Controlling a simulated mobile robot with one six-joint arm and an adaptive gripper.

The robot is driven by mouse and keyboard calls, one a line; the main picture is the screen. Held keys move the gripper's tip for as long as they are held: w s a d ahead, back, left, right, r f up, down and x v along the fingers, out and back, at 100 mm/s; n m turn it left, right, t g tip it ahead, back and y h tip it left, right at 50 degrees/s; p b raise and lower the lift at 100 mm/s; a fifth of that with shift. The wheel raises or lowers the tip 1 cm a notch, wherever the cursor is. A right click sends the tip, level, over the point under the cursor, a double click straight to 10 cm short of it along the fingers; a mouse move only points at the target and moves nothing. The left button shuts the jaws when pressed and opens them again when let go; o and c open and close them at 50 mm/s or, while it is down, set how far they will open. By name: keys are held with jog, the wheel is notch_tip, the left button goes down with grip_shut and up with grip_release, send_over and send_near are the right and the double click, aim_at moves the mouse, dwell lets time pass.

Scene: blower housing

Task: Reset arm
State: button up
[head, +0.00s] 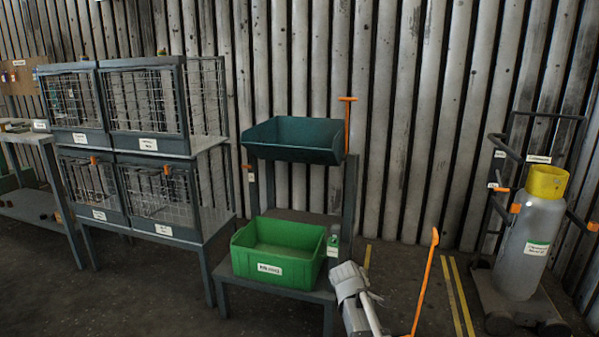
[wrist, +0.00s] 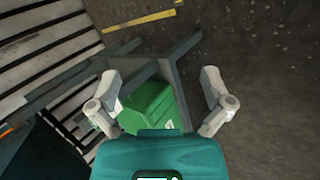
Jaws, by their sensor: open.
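My gripper (wrist: 160,85) is open in the wrist view, with its two grey fingers spread wide and nothing between them. The green bin (wrist: 152,108) shows beyond the fingers, apart from them as far as I can tell. In the head view, grey links of my arm show at the bottom centre, in front of the stand's right side. The fingertips cannot be made out there.
A stand holds an empty-looking green bin (head: 272,268) low and a dark teal bin (head: 297,138) above. Wire cages (head: 143,101) stand left. A gas cylinder (head: 525,245) on a trolley stands right. An orange rod (head: 426,280) rises near my arm. Floor at front left is clear.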

jog(key=s+a+f+m+g+y+p, duration=0.1)
jog(key=s+m+g+y, duration=0.3)
jog(key=s, duration=0.7)
jog(key=s+a+f+m+g+y, duration=0.1)
jog(key=s+a+m+g, duration=0.1)
jog(key=s+m, duration=0.65)
notch_tip(320, 180, up, 38)
jog(key=n+p, duration=0.2)
jog(key=p, duration=3.6)
jog(key=shift+s, duration=0.45)
jog(key=shift+f, duration=0.1)
